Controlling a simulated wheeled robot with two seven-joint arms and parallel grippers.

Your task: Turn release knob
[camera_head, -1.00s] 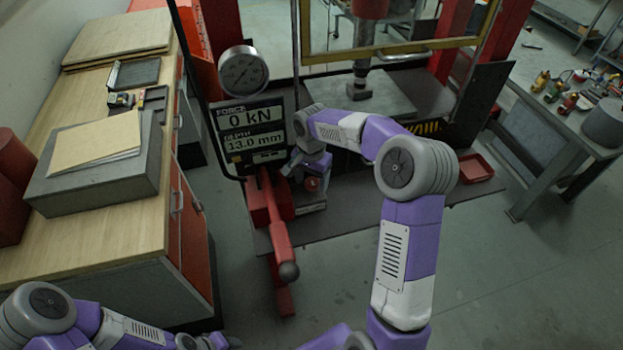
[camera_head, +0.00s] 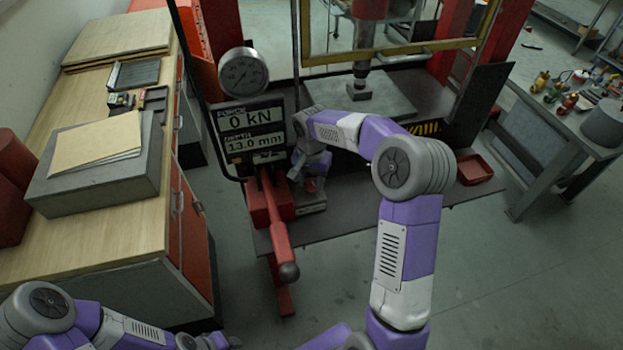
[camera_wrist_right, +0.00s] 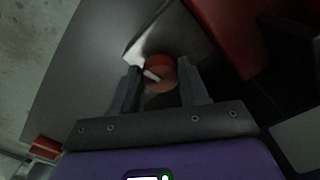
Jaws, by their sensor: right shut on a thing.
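The release knob (camera_wrist_right: 160,76) is round and red with a pale pointer mark, on a grey metal block. In the right wrist view it sits between the two fingers of my right gripper (camera_wrist_right: 158,72), which is shut on it. In the head view my right gripper (camera_head: 300,165) reaches the block beside the display, and my arm and hand hide most of the knob. The display (camera_head: 252,130) reads 0 kN and 13.0 mm.
A red lever (camera_head: 279,235) with a dark ball end stands just left of the block. A round gauge (camera_head: 243,73) is above the display. The press plate (camera_head: 395,97) lies behind my right forearm. A wooden-topped bench (camera_head: 110,235) is at the left; open floor lies at the front right.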

